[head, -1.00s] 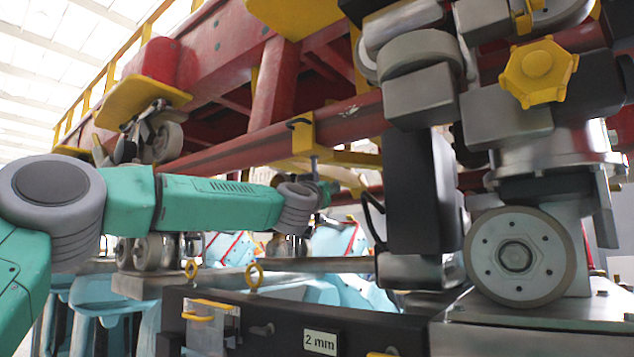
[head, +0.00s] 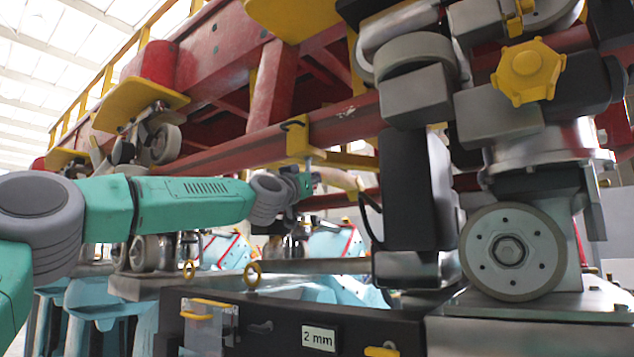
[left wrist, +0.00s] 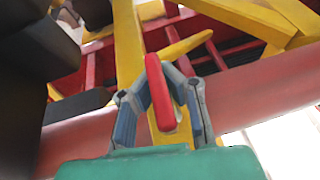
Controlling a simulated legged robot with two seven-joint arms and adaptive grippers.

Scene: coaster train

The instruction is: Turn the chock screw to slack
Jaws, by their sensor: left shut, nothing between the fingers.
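A yellow bracket (head: 299,140) clasps the long red rail, with a short grey screw (head: 308,159) below it; I take this for the chock screw. My left gripper (head: 304,184) is just under the screw at the end of the green arm. In the left wrist view, the left gripper (left wrist: 160,72) has its fingers drawn together, shut and empty. A red bar (left wrist: 158,92) stands upright in line with the fingers, with a yellow plate (left wrist: 163,130) behind. My right gripper is not in view.
A black column (head: 425,200) and a machine with a yellow knob (head: 528,72) and a grey wheel (head: 514,252) stand right of the gripper. Red beams lie overhead.

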